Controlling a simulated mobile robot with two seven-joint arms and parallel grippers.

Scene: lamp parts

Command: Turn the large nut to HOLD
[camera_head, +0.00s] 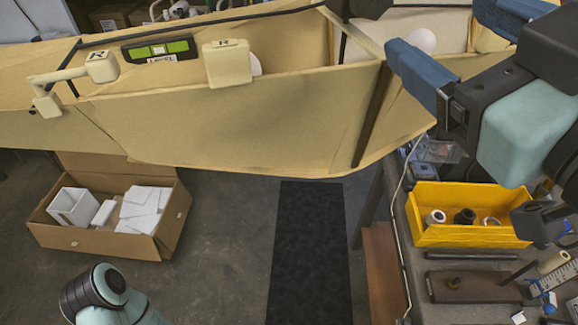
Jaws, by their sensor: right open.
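I cannot make out a large nut or a HOLD mark for certain. The yellow bin (470,240) at the right holds small round parts: a white ring-like part (434,218), a black part (464,216) and a pale ring (490,222); any of these could be a nut. My right gripper (452,42) is at the top right, its blue fingers apart. A rounded white thing (421,40) shows behind and between the fingers; I cannot tell whether they touch it. My left gripper is out of view; only a part of my left arm shows at the bottom left.
A large cream panelled structure (270,125) spans the top, with cream pieces marked R (228,64) and a green-and-black level (160,49) on it. A cardboard box (160,240) with white parts stands on the floor. A dark mat (310,250) lies in the middle.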

